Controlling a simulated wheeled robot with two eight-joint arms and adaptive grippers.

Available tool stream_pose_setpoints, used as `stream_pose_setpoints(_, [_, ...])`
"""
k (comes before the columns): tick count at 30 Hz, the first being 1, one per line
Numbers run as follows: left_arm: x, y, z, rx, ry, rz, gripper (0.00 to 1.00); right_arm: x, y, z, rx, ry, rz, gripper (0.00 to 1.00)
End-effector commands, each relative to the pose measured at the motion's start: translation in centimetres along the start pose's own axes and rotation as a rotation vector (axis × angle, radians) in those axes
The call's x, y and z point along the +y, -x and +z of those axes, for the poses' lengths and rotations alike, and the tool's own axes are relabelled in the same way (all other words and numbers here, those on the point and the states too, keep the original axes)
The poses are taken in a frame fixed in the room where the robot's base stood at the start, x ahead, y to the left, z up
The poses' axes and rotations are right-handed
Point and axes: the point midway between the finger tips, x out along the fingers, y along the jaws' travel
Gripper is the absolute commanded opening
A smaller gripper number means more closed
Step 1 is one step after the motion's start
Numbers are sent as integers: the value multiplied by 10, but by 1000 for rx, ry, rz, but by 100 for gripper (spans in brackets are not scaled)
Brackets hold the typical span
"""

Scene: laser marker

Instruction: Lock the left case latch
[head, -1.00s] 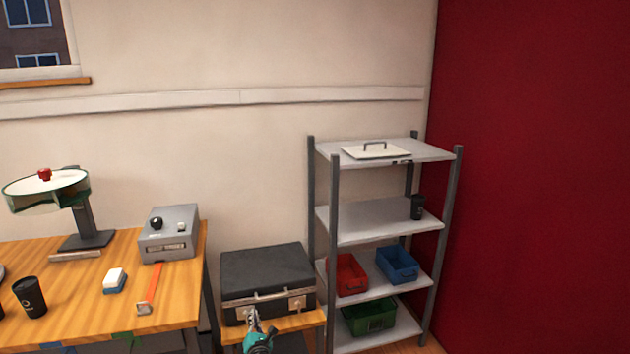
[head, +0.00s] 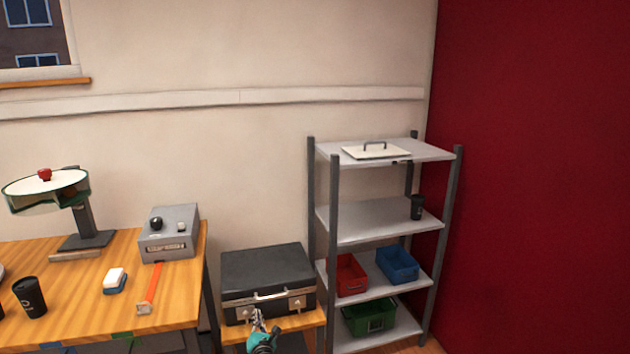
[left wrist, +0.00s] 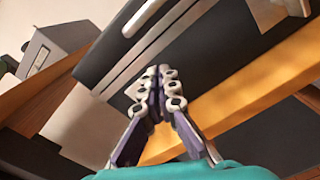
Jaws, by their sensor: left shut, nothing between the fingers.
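A closed black case (head: 268,268) stands on a small wooden surface right of the workbench. Its front has a light carry handle (head: 271,295), a left latch (head: 241,313) and a right latch (head: 297,306). My left gripper (head: 257,314) is in front of the case's lower front, just right of the left latch. In the left wrist view the fingers (left wrist: 162,72) are together and empty, close to the case front (left wrist: 215,60). They partly cover the latch area, so I cannot tell whether they touch it or how the latch sits. My right gripper is out of view.
A wooden workbench (head: 185,300) with a grey control box (head: 168,235) is left of the case. A grey shelf rack (head: 375,217) with red, blue and green bins stands close on the right. The wall is directly behind.

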Motion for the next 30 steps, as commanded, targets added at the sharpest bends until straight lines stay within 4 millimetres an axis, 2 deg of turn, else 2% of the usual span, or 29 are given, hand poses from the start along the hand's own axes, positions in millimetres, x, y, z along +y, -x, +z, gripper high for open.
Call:
stream_pose_setpoints(15, [0,56,0,0,0,0,0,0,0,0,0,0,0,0])
stream_pose_setpoints(26, [1,60,0,0,0,1,0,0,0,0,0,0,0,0])
stream_pose_setpoints(30, [17,63,-3,2,0,4,0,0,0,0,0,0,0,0])
